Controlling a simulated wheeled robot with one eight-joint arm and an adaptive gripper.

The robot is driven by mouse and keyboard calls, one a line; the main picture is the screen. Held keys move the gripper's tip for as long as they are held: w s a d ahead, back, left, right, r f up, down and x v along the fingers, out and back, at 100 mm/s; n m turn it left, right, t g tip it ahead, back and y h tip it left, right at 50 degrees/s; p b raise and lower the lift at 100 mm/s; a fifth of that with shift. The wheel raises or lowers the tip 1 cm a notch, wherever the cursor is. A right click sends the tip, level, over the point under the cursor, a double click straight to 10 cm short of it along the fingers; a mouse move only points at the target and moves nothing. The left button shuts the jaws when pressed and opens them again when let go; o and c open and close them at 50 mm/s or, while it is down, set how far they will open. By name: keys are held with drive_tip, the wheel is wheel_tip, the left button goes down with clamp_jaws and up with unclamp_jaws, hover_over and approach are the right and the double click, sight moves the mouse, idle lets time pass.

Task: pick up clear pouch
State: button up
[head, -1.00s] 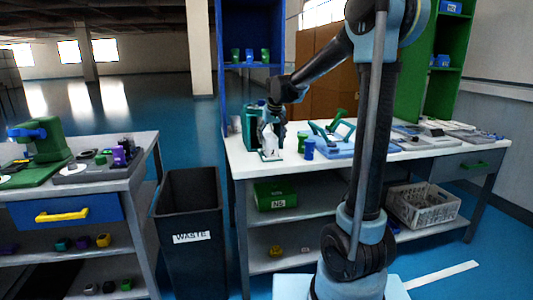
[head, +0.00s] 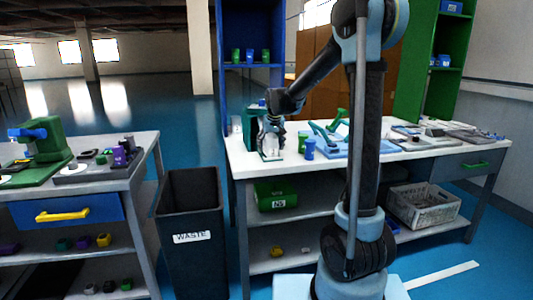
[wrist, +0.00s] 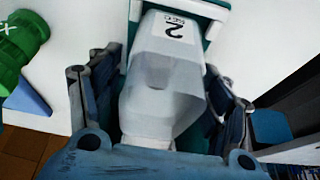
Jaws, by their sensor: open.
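The clear pouch (wrist: 165,75) is a translucent greyish-white, bottle-like shape in the wrist view, with a white label marked 2 at its far end. It rests against a white and teal holder (wrist: 215,10). In the head view the pouch (head: 270,148) is small and pale at the left end of the white worktable, partly hidden by my gripper (head: 272,128). In the wrist view my gripper (wrist: 160,105) is open, with its fingers on either side of the pouch. I cannot tell whether they touch it.
A blue cylinder (head: 309,149) and a blue tray (head: 362,148) with green-handled items stand to the right on the worktable (head: 240,162). A black waste bin (head: 190,275) stands to its left. A green part (wrist: 18,45) shows at the wrist view's left edge.

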drive_tip(key=shift+f, duration=0.2)
idle(0.4)
drive_tip(key=c, duration=1.2)
